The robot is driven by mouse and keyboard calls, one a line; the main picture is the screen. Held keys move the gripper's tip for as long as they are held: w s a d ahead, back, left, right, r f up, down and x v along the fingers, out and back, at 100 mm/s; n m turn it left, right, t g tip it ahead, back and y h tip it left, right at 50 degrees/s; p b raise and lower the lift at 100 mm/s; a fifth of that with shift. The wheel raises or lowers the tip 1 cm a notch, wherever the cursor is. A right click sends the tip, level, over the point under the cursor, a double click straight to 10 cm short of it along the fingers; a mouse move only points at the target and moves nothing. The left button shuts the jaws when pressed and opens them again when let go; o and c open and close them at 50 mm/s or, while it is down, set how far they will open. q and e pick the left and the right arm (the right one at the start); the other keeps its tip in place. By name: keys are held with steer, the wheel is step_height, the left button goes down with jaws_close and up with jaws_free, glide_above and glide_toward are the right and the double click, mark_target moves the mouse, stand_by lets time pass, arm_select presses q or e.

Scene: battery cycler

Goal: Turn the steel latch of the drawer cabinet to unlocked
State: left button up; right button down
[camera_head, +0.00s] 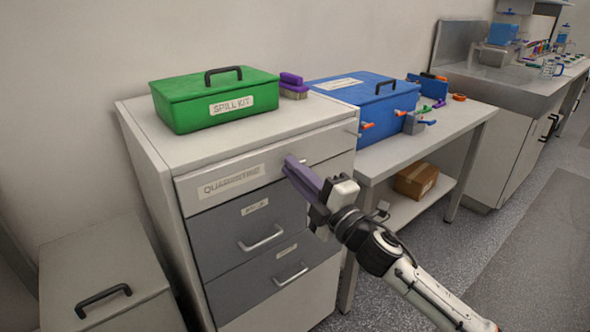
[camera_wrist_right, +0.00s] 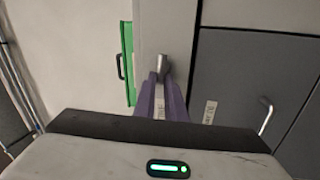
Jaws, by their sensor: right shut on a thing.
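The drawer cabinet (camera_head: 152,163) is pale, with a light top drawer labelled QUARANTINE (camera_head: 231,181) and grey drawers below. My right gripper (camera_head: 290,164) reaches the front of the top drawer with its purple fingers, right of the label. In the right wrist view the steel latch (camera_wrist_right: 162,62) shows as a small metal piece at the fingertips (camera_wrist_right: 162,80), and the gripper is shut on it. The fingers hide most of the latch in the head view, so its exact angle cannot be told. My left gripper is not in view.
Grey drawers have bar handles (camera_head: 262,239).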

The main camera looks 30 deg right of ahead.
steer(key=shift+d+f+n, duration=0.1)
steer(key=shift+d+n, duration=0.2)
steer(key=shift+n, duration=0.4)
steer(key=c, duration=1.8)
jaws_free()
steer(key=shift+c, duration=0.2)
steer(key=s+f+b, duration=0.1)
steer(key=s+f, duration=0.1)
steer(key=s, duration=0.8)
steer(key=shift+d, duration=0.4)
